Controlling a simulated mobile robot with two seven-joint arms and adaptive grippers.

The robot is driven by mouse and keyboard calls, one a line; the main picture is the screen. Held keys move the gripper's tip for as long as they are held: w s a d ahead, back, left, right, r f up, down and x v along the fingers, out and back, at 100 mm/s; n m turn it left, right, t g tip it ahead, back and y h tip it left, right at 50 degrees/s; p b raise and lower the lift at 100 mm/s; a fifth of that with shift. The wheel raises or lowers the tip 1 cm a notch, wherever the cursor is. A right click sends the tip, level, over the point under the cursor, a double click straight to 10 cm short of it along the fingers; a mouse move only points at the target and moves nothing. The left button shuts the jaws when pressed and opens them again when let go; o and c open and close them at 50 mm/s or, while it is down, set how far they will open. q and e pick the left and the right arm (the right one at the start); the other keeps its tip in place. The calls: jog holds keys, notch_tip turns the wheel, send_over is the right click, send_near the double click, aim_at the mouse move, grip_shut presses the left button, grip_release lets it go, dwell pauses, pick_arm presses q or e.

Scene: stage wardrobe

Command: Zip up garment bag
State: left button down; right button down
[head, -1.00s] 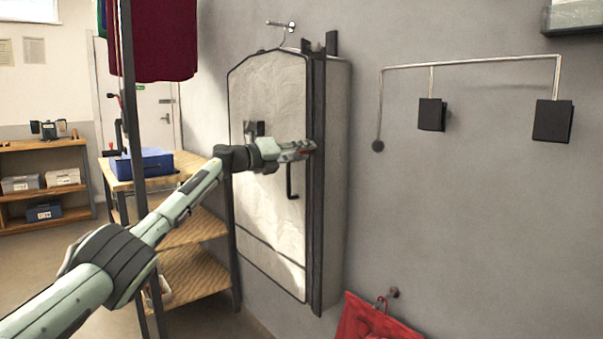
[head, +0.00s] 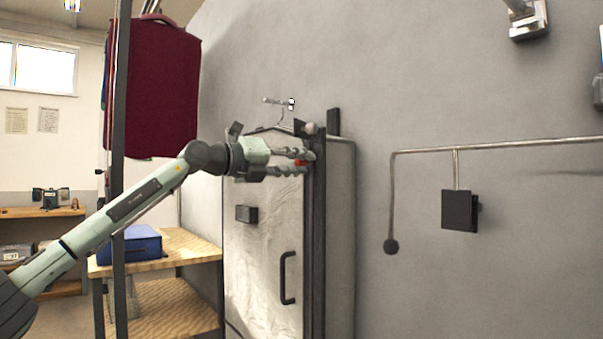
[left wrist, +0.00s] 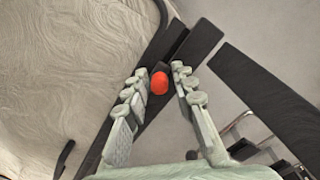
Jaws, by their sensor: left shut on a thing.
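The pale garment bag (head: 258,250) hangs upright by its hanger hook on the wall. A dark zip strip (head: 315,240) runs up its right front edge. My left gripper (head: 305,163) is near the top of this strip, shut on the small red zip pull (head: 300,162). In the left wrist view the red zip pull (left wrist: 159,84) sits between the two fingers, over the dark strip. The fingers hide part of the bag's upper edge in the head view. My right gripper is not in view.
A black handle (head: 287,278) and a dark block (head: 246,214) are on the bag's front. A wall rail (head: 500,146) is at right. A wooden shelf unit (head: 175,245) with a blue case (head: 130,245) stands left, near a hanging maroon garment (head: 155,90).

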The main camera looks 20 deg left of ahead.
pick_arm(q)
jog(key=shift+a+r, duration=0.15)
jog(key=shift+r, duration=0.2)
jog(key=c, duration=1.7)
grip_release()
jog(key=shift+o, duration=1.2)
jog(key=shift+f, duration=0.1)
jog(key=v, duration=1.2)
